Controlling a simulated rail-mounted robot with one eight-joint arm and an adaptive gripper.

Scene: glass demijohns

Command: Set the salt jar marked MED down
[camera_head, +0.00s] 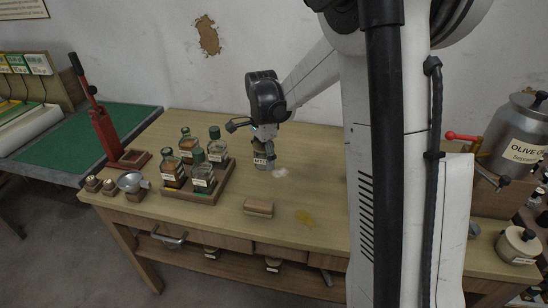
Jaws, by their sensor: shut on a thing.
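The salt jar marked MED (260,162) is a small jar with a pale label, upright at the back middle of the wooden table (330,180). My gripper (264,136) comes down from above and is shut on the top of the jar. The gripper hides the jar's upper part. The jar's base is at or just above the tabletop; I cannot tell whether it touches.
A pale spill (281,172) lies right beside the jar. A wooden tray (207,199) with several green-capped bottles stands to the left. A metal scoop (131,182) is at far left.

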